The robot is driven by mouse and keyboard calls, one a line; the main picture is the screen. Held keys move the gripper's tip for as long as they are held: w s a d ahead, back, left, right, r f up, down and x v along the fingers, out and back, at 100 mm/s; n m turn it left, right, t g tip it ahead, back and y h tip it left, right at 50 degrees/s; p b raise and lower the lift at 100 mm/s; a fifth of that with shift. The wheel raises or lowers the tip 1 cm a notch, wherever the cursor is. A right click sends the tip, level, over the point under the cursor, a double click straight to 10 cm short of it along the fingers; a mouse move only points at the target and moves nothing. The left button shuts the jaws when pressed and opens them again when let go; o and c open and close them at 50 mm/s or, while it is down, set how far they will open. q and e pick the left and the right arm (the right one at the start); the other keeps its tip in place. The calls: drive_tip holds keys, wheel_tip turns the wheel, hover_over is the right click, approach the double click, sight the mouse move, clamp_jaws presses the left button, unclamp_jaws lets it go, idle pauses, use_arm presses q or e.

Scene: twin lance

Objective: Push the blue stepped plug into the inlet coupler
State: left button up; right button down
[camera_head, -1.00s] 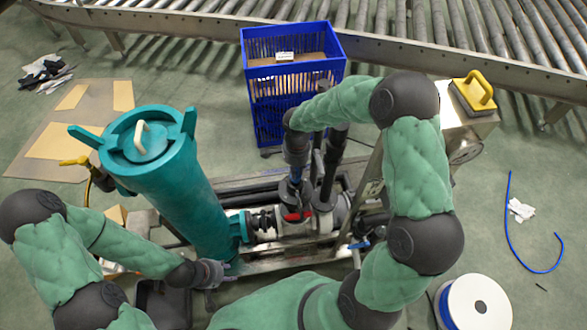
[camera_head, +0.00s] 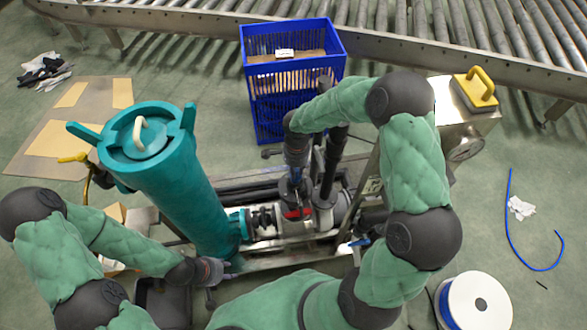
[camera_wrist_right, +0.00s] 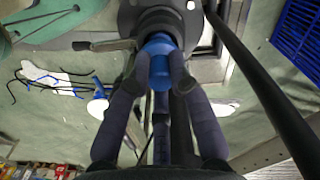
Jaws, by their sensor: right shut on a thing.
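In the right wrist view my right gripper (camera_wrist_right: 158,72) is shut on the blue stepped plug (camera_wrist_right: 159,46), with one dark finger on each side. The plug's far end meets the dark inlet coupler (camera_wrist_right: 190,20); how deep it sits inside is hidden. In the head view the right gripper (camera_head: 296,180) points down over the pipework, at the coupler (camera_head: 294,192), and largely hides the plug. My left gripper (camera_head: 212,272) is low beside the foot of the teal cylinder, near the metal frame; its jaws are too small to read.
The teal cylinder (camera_head: 165,195) with a lidded top stands between my arms. A dark upright pipe (camera_head: 332,165) is close to the right of my right gripper. A blue crate (camera_head: 262,100) stands behind, before a roller conveyor (camera_head: 400,25). A hose spool (camera_head: 476,304) lies right.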

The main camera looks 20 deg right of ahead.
drive_tip(key=shift+f, duration=1.05)
drive_tip(key=c, duration=1)
unclamp_jaws()
drive_tip(key=shift+c, duration=0.2)
drive_tip(key=r, duration=1.2)
drive_tip(key=shift+w+a, duration=0.15)
drive_tip(key=shift+a, duration=0.15)
drive_tip(key=shift+f, duration=0.1)
